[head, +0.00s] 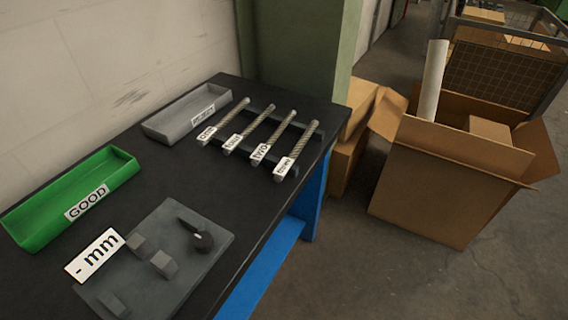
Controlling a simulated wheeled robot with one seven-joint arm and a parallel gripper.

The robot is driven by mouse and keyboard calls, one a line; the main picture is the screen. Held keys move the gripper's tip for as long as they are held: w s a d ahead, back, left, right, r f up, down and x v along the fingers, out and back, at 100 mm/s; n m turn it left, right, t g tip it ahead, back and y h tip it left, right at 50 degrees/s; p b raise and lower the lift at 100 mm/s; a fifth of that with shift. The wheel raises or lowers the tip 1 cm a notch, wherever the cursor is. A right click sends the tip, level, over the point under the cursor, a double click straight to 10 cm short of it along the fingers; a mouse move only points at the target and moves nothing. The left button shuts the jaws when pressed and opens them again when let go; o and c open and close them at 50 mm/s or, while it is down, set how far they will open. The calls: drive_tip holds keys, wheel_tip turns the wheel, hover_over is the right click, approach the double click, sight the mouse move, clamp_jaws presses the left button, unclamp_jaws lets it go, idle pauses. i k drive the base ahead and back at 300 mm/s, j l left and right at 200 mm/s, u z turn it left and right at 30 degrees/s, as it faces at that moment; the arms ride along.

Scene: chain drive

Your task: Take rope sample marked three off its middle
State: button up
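Several rope samples lie side by side across a dark rack at the far right of the table in the head view. The rightmost sample (302,145) has a white end tag that seems to read "three", though the print is blurred. To its left are the samples tagged "two" (274,133), "four", by a blurred tag (249,127), and "one" (226,117). A grey gauge plate (213,256) with blocks and a dark knob lies at the near side. Its white display (95,255) reads "- mm". My gripper is not in view.
A green tray (115,170) marked "GOOD" is at the left, empty. A grey tray (160,128) with a hard-to-read label stands by the wall. A green pillar (295,45) rises behind the rack. Cardboard boxes (430,185) stand right of the table. The table's middle is clear.

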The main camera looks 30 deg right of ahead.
sight(282, 169)
drive_tip(key=l+u, duration=0.15)
drive_tip(key=u, duration=0.55)
drive_tip(key=l+u, duration=0.4)
drive_tip(key=l, duration=0.4)
drive_tip(key=k+l+u, duration=0.1)
drive_tip(key=l+u, duration=0.3)
drive_tip(key=l, duration=0.45)
drive_tip(key=k+l, duration=0.1)
drive_tip(key=l, duration=0.75)
drive_tip(key=k+l, duration=0.15)
drive_tip(key=l, duration=0.3)
